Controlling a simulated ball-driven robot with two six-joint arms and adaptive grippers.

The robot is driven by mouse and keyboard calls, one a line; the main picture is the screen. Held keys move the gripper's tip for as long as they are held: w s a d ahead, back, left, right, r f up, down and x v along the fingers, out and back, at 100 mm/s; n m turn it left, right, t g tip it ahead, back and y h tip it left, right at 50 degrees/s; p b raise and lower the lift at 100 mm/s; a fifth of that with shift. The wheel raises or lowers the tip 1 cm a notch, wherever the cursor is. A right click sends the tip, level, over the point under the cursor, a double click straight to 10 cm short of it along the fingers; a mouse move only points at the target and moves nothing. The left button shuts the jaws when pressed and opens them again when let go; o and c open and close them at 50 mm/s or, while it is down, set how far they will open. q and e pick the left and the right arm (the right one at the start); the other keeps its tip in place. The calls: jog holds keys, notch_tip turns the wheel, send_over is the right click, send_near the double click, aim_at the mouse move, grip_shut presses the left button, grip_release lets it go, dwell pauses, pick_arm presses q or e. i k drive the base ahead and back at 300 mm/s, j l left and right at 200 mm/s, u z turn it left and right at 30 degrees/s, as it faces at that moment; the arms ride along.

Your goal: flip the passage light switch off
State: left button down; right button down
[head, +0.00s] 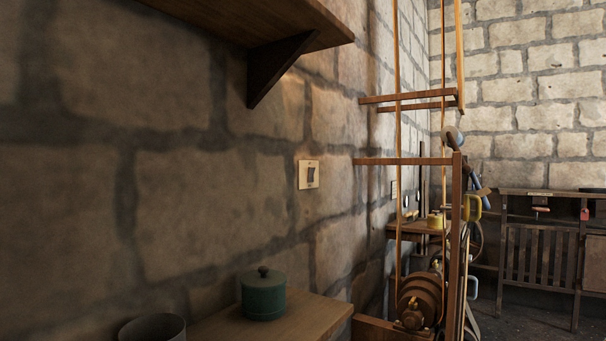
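A light switch (309,174) with a cream plate and a dark rocker is on the stone wall, right of the picture's middle. The rocker's position is too small to tell for sure. A second, smaller plate (394,189) sits farther along the same wall, partly behind the belt drive. Which of the two is the passage switch cannot be told from a label. Neither of my grippers is in view.
A wooden shelf (262,22) on a bracket juts out above. Below, a wooden counter (305,318) holds a green lidded pot (263,295) and a dark round container (152,328). The belt drive (420,290) with its wooden frame stands to the right. Dark cabinets (545,250) stand at the back.

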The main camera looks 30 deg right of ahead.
aim_at(312, 169)
jog(key=i+l, duration=0.2)
jog(key=l, duration=0.2)
jog(key=i+l, duration=0.45)
jog(key=l, duration=0.3)
jog(key=i+l+u, duration=0.1)
jog(key=l, duration=0.3)
jog(key=i+l, duration=0.3)
jog(key=l, duration=0.1)
